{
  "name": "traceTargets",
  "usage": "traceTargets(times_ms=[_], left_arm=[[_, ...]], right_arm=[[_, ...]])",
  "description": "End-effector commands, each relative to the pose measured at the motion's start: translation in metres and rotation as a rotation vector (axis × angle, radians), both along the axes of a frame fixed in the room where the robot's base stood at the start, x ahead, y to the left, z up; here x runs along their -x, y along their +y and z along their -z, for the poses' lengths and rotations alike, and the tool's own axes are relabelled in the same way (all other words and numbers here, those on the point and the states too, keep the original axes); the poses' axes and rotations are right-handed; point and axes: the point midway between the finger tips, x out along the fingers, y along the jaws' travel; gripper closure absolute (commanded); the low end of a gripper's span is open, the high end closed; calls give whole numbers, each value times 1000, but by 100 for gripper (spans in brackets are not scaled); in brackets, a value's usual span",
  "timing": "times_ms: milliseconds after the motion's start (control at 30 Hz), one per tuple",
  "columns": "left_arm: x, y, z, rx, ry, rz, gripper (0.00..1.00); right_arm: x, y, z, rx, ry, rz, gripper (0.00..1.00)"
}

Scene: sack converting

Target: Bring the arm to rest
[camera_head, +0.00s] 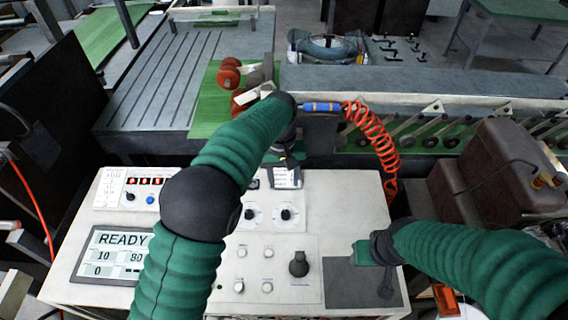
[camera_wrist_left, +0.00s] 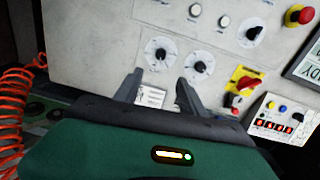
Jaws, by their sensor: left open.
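My left arm (camera_head: 180,270) reaches up over the white control console (camera_head: 310,205). Its gripper (camera_wrist_left: 160,90) is open and empty in the left wrist view, with a small white label (camera_wrist_left: 150,98) visible between the fingers. Two round dials (camera_wrist_left: 158,54) lie beyond the fingertips. In the head view the left gripper is mostly hidden by its own wrist. My right arm (camera_head: 480,260) comes in from the right. Its gripper (camera_head: 375,260) is at the dark grey pad (camera_head: 345,285) on the console's right; its fingers are not clear.
The console carries a READY display (camera_head: 110,255), a black knob (camera_head: 299,264) and several buttons. A red emergency button (camera_wrist_left: 299,15) and red switch (camera_wrist_left: 243,80) show in the wrist view. A coiled orange hose (camera_head: 380,150) hangs behind. A brown machine housing (camera_head: 500,175) stands right.

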Motion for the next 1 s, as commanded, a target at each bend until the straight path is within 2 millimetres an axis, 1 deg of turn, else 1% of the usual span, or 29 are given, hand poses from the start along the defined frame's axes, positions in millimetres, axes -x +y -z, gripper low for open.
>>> traceTargets(times_ms=[100,167,267,333,367,400,467,533,567,600,633,700,800,900,1000], left_arm=[[0,0,0,0,0,0,52],[1,4,1,1,-2,-2,52],[7,25,9,6,-16,-13,52],[19,52,19,9,-37,-22,52],[27,66,24,11,-49,-25,52],[39,84,31,12,-68,-26,52],[61,109,42,10,-98,-22,52],[92,135,56,4,-130,-12,52],[106,145,63,0,-145,-5,52],[125,157,71,-6,-163,4,52],[139,164,77,-12,-175,12,52],[168,177,90,-24,-201,31,52],[198,188,102,-38,-225,50,52],[211,191,106,-44,-235,62,52],[213,192,106,-45,-236,64,52]], right_arm=[[0,0,0,0,0,0,52],[0,0,2,0,0,0,52],[0,0,10,0,0,0,52],[0,0,20,0,0,0,52],[0,0,24,0,0,0,52],[0,0,30,0,0,0,52],[0,0,39,0,0,0,52],[0,0,48,0,0,0,52],[0,0,52,0,0,0,52],[0,0,57,0,0,0,52],[0,0,60,0,0,0,52],[0,0,66,0,0,0,52],[0,0,71,0,0,0,52],[0,0,71,0,0,0,52],[0,0,70,0,0,0,52]])
